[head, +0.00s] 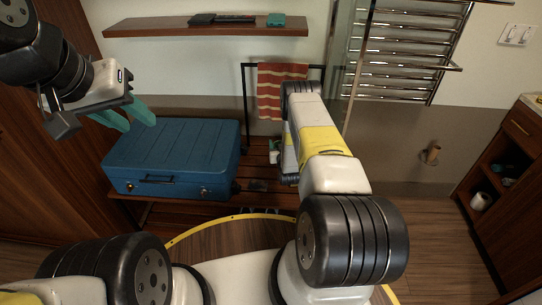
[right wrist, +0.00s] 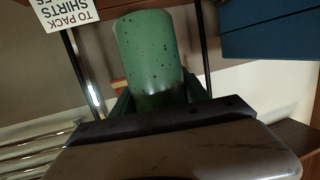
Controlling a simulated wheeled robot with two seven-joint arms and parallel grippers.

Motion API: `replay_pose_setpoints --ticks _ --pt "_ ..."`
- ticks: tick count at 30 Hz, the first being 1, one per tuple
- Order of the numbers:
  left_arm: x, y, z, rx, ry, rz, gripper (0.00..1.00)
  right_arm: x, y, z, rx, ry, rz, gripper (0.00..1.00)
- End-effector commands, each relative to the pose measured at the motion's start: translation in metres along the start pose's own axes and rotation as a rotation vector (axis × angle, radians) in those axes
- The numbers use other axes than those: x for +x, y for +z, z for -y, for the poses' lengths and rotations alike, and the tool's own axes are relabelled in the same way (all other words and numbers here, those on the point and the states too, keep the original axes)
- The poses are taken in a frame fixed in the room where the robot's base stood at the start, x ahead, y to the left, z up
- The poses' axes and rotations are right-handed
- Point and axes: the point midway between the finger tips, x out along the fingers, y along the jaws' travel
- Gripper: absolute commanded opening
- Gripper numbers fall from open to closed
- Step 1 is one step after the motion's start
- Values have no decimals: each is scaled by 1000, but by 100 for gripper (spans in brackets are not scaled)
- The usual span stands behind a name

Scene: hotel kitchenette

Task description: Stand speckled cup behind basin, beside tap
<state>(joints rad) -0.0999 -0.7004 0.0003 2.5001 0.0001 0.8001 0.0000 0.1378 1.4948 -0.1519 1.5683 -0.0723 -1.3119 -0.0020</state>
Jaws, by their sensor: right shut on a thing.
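The speckled cup (right wrist: 148,52) is green with dark specks and fills the middle of the right wrist view. My right gripper (right wrist: 158,98) is shut on it, with a dark green finger on each side. In the head view my right forearm hides most of that gripper and I cannot make out the cup clearly. My left gripper (head: 126,116) is at the upper left of the head view, with its teal fingers apart and nothing between them, in front of the blue suitcase. No basin or tap shows in either view.
The blue suitcase (head: 175,150) lies on a slatted wooden bench (head: 255,150). A striped towel (head: 280,88) hangs on a dark rail behind. A wall shelf (head: 205,28) is above. A glass panel and towel warmer (head: 405,50) stand right of it, a wooden cabinet (head: 515,165) at far right.

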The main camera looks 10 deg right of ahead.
Motion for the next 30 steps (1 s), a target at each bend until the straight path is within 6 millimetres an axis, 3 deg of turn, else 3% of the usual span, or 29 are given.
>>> replay_pose_setpoints --ticks 9,21,30 --pt "0 0 0 0 0 0 36 14 51 -4 1 6 -3 0" --pt "0 0 0 0 0 0 36 24 98 -4 2 6 -3 0" --pt "0 0 0 0 0 0 36 25 102 -4 2 6 -5 0"
